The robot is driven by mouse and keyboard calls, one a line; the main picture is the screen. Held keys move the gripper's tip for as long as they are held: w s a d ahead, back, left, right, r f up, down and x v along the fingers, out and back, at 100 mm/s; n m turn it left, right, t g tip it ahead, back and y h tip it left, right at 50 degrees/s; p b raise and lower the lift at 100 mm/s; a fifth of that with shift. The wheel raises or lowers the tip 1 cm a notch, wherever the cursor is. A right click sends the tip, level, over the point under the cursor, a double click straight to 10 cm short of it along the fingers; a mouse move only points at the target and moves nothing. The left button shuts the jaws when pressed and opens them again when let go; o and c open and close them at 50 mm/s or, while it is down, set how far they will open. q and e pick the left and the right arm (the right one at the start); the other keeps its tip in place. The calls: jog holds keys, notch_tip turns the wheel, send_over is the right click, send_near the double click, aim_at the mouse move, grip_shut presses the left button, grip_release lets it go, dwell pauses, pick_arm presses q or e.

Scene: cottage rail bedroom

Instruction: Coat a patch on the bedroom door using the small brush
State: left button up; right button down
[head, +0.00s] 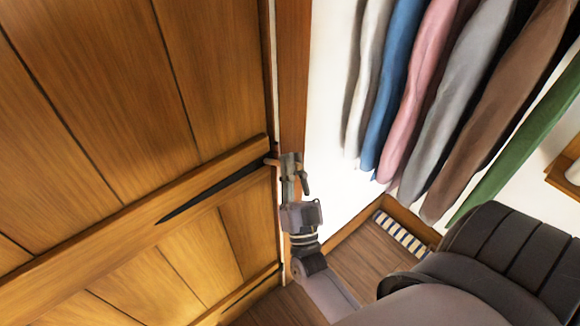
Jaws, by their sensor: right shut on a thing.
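The wooden bedroom door (110,90) fills the left of the head view, with vertical planks, cross rails and dark pointed strap hinges. My right gripper (289,164) is at the door's right edge, level with the upper hinge. It is shut on what seems to be the small brush (271,161). Only a small brownish end shows at its left side, close to the end of the hinge. I cannot tell whether this end touches the door. I cannot make out a clearly marked patch on the wood. My left gripper is out of view.
A wooden post (293,70) runs beside the door edge. Several garments hang to the right, including a blue one (398,75) and a green one (525,145). A striped thing (402,234) lies by the wall on the wooden floor (370,262).

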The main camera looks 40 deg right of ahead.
jog(key=a, duration=0.4)
jog(key=shift+s, duration=0.15)
jog(key=s+p, duration=0.1)
jog(key=s, duration=0.5)
jog(key=shift+d, duration=0.25)
dwell(0.5)
jog(key=s, duration=0.3)
jog(key=shift+d+p, duration=0.15)
jog(key=shift+p, duration=0.25)
